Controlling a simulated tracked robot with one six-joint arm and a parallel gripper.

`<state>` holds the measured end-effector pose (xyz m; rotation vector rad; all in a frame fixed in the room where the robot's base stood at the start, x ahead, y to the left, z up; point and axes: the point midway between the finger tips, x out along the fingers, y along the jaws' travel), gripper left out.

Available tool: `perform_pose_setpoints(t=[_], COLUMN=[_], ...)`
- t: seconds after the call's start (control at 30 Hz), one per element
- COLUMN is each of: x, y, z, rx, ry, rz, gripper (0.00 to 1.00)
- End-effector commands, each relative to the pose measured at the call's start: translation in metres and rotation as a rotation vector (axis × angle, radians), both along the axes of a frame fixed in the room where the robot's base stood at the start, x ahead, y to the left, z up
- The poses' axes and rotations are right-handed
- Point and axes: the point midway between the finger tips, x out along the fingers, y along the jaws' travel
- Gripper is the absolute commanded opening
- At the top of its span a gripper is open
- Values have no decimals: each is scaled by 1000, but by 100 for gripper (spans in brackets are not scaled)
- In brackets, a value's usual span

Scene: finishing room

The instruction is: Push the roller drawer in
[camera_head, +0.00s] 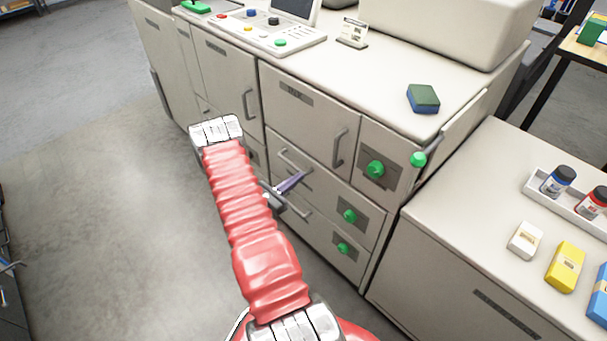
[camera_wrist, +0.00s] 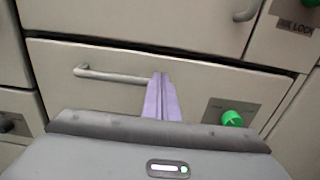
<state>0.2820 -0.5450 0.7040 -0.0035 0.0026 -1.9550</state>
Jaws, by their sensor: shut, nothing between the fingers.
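A beige drawer front (camera_head: 322,192) with a grey bar handle and a green knob sits below a door in the machine cabinet. It fills the middle of the wrist view (camera_wrist: 100,92). Its handle (camera_wrist: 110,74) is left of my fingers, and its green knob (camera_wrist: 232,118) is to their right. No readable label marks it as the roller drawer. I cannot tell how far it stands out. My gripper (camera_head: 300,177) has its purple fingers shut and empty, pointing at this front (camera_wrist: 162,78). Whether the fingertips touch it is unclear.
Another drawer with a green knob (camera_head: 343,249) lies below. A door with an upright handle (camera_head: 337,147) is above. A lower cabinet (camera_head: 440,262) stands at right. The floor at left is clear.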

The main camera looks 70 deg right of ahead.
Motion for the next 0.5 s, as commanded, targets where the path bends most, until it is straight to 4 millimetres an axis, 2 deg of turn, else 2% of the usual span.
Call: perform_pose_setpoints(t=[0.3, 0.5], x=[21, 29], y=[50, 70], z=[0, 0], rx=[0, -1], ry=[3, 1], rz=[3, 1], gripper=[0, 0])
